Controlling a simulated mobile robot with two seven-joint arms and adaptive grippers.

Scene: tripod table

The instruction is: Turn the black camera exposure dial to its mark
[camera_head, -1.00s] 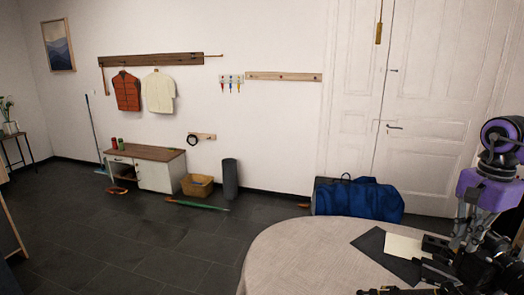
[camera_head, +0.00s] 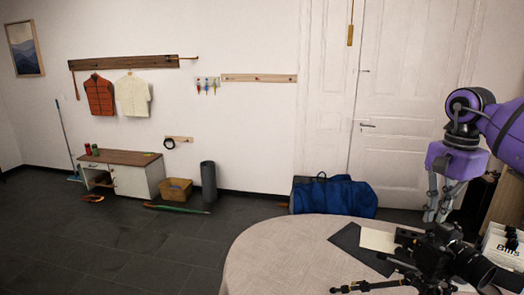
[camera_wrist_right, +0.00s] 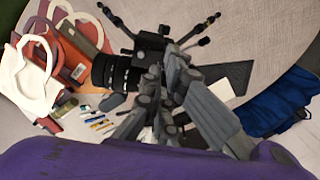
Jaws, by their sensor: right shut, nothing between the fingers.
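The black camera (camera_head: 440,252) stands on its tripod on the round table (camera_head: 262,258), its lens pointing to the right. In the right wrist view the camera body (camera_wrist_right: 148,58) and its ribbed lens (camera_wrist_right: 112,72) lie just past my fingers. I cannot make out the exposure dial or its mark; my fingers cover part of the camera in the wrist view. My right gripper (camera_head: 434,214) points down just above and behind the camera body, its fingers shut and empty. It also shows in the right wrist view (camera_wrist_right: 168,72). I cannot tell whether it touches the camera. My left gripper is out of view.
A dark mat (camera_head: 346,241) and a cream sheet (camera_head: 378,240) lie left of the camera. A box labelled Bills (camera_head: 505,250) stands at the right. Several pens (camera_wrist_right: 97,121) and bag-like items (camera_wrist_right: 62,50) lie near the lens. The table's left part is clear.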

